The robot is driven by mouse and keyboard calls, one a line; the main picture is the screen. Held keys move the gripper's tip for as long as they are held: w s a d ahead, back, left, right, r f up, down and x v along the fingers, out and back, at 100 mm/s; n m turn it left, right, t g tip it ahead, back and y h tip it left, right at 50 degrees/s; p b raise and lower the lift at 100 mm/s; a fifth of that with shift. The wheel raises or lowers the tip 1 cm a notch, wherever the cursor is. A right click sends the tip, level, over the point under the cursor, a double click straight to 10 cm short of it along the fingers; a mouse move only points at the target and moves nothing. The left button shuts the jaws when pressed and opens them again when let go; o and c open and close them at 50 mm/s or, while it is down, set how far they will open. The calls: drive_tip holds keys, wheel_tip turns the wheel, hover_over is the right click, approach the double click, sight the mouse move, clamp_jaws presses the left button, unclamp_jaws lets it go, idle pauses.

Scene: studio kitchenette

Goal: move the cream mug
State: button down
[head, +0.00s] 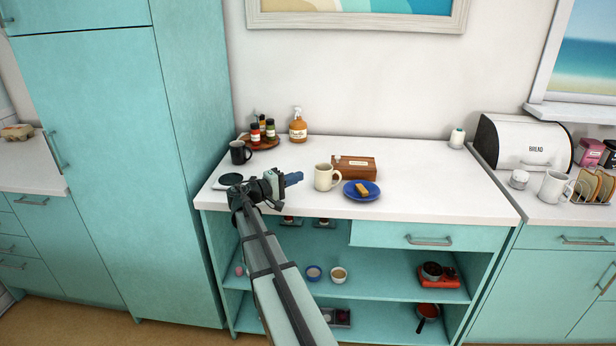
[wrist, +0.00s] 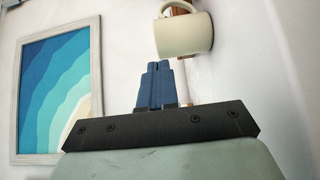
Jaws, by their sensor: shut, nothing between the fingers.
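The cream mug (head: 323,177) stands upright on the white counter, left of a blue plate, with its handle to the right. My gripper (head: 298,177) is to the left of the mug at about its height, with blue fingertips pointing toward it. The fingers are closed together and hold nothing. In the wrist view the mug (wrist: 183,36) is at the top, beyond and a little right of the blue fingertips (wrist: 157,68). A gap shows between the fingertips and the mug.
A blue plate (head: 374,195) with a yellow piece of food sits right of the mug. A wooden box (head: 365,169) is behind it. A black mug (head: 238,153), a bottle tray (head: 250,144) and a soap bottle (head: 298,128) stand at back left.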

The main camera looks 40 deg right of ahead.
drive_tip(key=a, duration=0.7)
drive_tip(key=shift+w, duration=0.25)
drive_tip(key=shift+d, duration=0.1)
